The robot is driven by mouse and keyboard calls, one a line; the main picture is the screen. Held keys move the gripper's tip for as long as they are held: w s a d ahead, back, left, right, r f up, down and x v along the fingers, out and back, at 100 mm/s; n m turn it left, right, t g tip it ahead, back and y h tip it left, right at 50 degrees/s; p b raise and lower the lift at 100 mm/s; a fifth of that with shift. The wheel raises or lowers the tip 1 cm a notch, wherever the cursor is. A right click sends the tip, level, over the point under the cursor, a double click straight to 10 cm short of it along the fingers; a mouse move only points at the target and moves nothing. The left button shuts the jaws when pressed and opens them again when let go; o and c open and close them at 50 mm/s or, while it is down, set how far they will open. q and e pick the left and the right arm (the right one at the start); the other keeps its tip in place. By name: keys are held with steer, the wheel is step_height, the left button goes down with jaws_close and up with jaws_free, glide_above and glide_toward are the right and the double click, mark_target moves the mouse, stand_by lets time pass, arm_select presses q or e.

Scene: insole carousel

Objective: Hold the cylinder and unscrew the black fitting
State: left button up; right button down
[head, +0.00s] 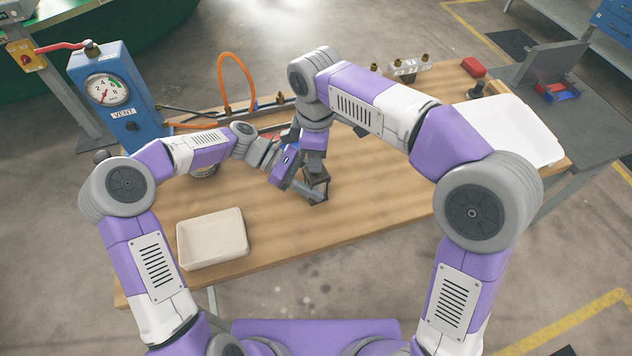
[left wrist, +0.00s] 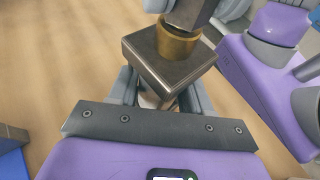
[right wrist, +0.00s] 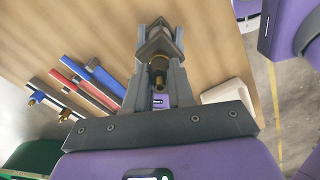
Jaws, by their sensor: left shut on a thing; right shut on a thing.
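The cylinder (left wrist: 150,98) is metal, with a square dark-grey end block (left wrist: 160,58) and a brass collar (left wrist: 178,43) on top. It sits between the fingers of my left gripper (head: 312,190), which is shut on it just above the table. My right gripper (head: 316,166) comes from above and is shut at the collar end. In the right wrist view a brass piece (right wrist: 158,72) shows between its fingers. The black fitting is mostly hidden by those fingers; a dark part (left wrist: 190,12) stands over the collar in the left wrist view, and I cannot tell fitting from fingertip.
A beige bin (head: 212,260) stands at the front left of the wooden table (head: 370,205). A blue gauge box (head: 112,95) with an orange hose (head: 222,75) is at the back left. A white tray (head: 525,125) lies at the right. The table's middle right is clear.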

steer(key=n, duration=0.6)
steer(key=c, duration=0.9)
jaws_free()
steer(key=shift+c, duration=0.3)
steer(key=m, duration=0.5)
steer(key=shift+m, duration=0.4)
steer(key=m, duration=1.8)
